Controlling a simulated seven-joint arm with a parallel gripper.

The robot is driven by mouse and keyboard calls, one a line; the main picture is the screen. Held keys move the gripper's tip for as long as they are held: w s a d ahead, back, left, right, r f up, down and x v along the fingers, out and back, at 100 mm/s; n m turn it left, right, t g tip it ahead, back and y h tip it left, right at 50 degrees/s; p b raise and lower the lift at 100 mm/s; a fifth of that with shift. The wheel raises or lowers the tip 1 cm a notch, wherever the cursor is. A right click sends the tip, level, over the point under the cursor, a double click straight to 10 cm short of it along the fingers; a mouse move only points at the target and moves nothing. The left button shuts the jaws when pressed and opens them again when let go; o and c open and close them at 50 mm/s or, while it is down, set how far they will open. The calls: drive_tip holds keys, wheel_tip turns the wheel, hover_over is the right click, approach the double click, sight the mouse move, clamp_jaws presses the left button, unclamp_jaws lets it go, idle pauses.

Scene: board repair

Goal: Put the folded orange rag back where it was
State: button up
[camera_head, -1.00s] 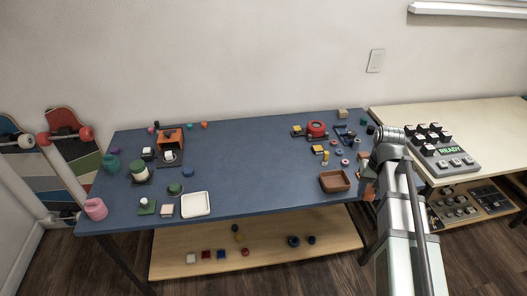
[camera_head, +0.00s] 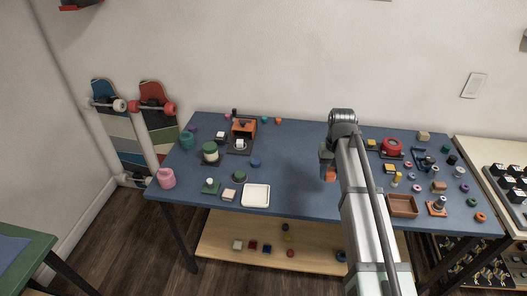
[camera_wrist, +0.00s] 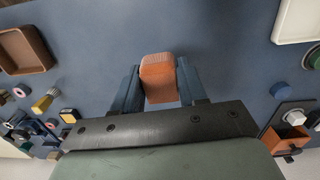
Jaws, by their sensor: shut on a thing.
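The folded orange rag (camera_wrist: 158,80) is a small orange block with rounded edges, held between the two blue-grey fingers of my gripper (camera_wrist: 157,72) in the wrist view. In the head view my gripper (camera_head: 326,164) is over the middle-right of the blue table (camera_head: 295,150), and the rag shows as an orange patch (camera_head: 330,175) at the fingertips. The arm hides part of the table behind it. I cannot tell exactly how high the rag is above the table.
A brown tray (camera_head: 402,206) lies to the right, and a white tray (camera_head: 256,195) to the left. Several small parts and a red round thing (camera_head: 391,146) crowd the right side. The middle of the table is clear.

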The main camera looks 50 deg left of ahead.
drive_tip(key=s+a+n, duration=0.1)
drive_tip(key=s+a, duration=0.3)
drive_tip(key=a, duration=0.7)
drive_tip(key=s+a+n, duration=0.1)
drive_tip(key=s+a, duration=0.3)
drive_tip(key=a, duration=0.7)
drive_tip(key=m, duration=0.3)
hover_over(262, 151)
drive_tip(key=shift+f, duration=4.75)
drive_tip(key=shift+f, duration=0.15)
drive_tip(key=o, duration=1.1)
wheel_tip(262, 151, up, 12)
